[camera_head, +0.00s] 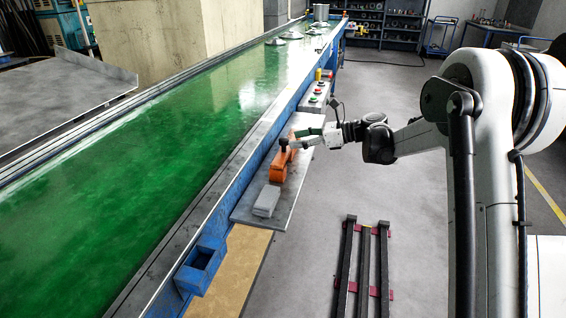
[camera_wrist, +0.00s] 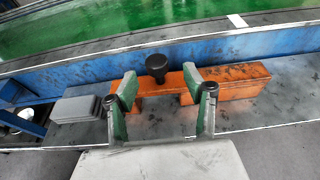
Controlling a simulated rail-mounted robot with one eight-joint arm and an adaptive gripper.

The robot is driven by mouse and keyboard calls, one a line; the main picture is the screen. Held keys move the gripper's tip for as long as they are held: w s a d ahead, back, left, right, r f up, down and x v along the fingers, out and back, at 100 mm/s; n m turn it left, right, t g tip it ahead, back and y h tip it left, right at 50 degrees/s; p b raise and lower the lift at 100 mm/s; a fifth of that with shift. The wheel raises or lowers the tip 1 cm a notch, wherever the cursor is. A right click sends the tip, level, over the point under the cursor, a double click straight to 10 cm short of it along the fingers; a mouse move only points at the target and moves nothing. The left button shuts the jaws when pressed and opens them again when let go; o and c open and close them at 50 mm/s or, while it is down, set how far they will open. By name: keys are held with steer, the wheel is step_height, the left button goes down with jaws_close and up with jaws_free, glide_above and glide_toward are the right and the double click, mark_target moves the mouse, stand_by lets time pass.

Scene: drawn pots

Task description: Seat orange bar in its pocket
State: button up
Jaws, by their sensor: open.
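An orange bar (camera_head: 283,168) lies on a narrow grey side shelf beside the green conveyor. It also shows in the wrist view (camera_wrist: 235,82), lying crosswise, with its left part between and behind my fingers. A black round knob (camera_wrist: 157,64) stands up at the bar, between my fingertips. My gripper (camera_wrist: 159,82) is open, its two green fingers spread along the bar on either side of the knob. The head view shows my gripper (camera_head: 296,143) over the bar's far part, hiding some of it. I cannot tell whether the fingers touch the bar. I cannot make out its pocket.
A grey block (camera_wrist: 75,107) lies on the shelf (camera_head: 276,216) at the bar's near end. The blue conveyor side wall (camera_wrist: 200,52) runs close behind the bar. A blue open bracket (camera_head: 203,262) sticks out nearer. A control box (camera_head: 316,96) with buttons stands beyond.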

mark_target(284, 142)
steer(key=x, duration=0.5)
steer(key=shift+s+a+f+b, duration=0.1)
steer(key=shift+s+b, duration=0.05)
steer(key=shift+b, duration=0.2)
jaws_close()
